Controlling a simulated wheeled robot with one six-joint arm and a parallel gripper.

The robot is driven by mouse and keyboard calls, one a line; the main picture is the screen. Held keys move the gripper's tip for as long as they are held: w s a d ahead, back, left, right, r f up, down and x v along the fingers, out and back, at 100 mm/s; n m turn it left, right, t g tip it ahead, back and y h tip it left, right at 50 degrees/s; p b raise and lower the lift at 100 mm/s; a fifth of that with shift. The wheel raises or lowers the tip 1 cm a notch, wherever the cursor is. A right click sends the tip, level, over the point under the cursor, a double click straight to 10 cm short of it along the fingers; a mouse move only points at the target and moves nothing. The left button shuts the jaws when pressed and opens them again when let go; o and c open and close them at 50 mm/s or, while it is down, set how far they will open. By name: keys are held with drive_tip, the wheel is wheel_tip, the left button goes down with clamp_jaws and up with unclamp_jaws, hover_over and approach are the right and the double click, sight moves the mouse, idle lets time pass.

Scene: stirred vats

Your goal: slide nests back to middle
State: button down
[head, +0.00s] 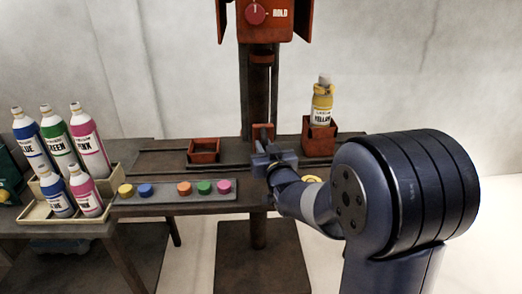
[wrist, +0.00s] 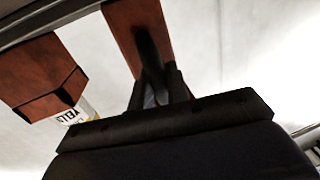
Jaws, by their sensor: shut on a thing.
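A small open red-brown nest (head: 204,151), looking empty, sits on the rail left of the column. A second red-brown nest (head: 319,140) sits right of the column and holds a yellow-labelled bottle (head: 322,101) upright. In the wrist view this nest (wrist: 40,78) and bottle (wrist: 79,112) show at the left. My gripper (head: 267,157) is at the middle of the bench, in front of the column. It is shut on a red-brown piece (wrist: 138,28), which shows in the head view as a small upright loop (head: 263,131). My fingers hide its lower part.
Several coloured buttons line a grey strip (head: 170,198) in front. Labelled bottles stand in a cream rack (head: 62,219) at the left. My arm covers the right front.

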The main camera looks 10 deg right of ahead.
idle(0.4)
drive_tip(key=c, duration=1.5)
unclamp_jaws()
drive_tip(key=shift+d, duration=0.1)
drive_tip(key=shift+o, duration=0.2)
drive_tip(key=s+d, duration=0.1)
drive_tip(key=s, duration=0.9)
drive_tip(key=shift+s+d, duration=0.35)
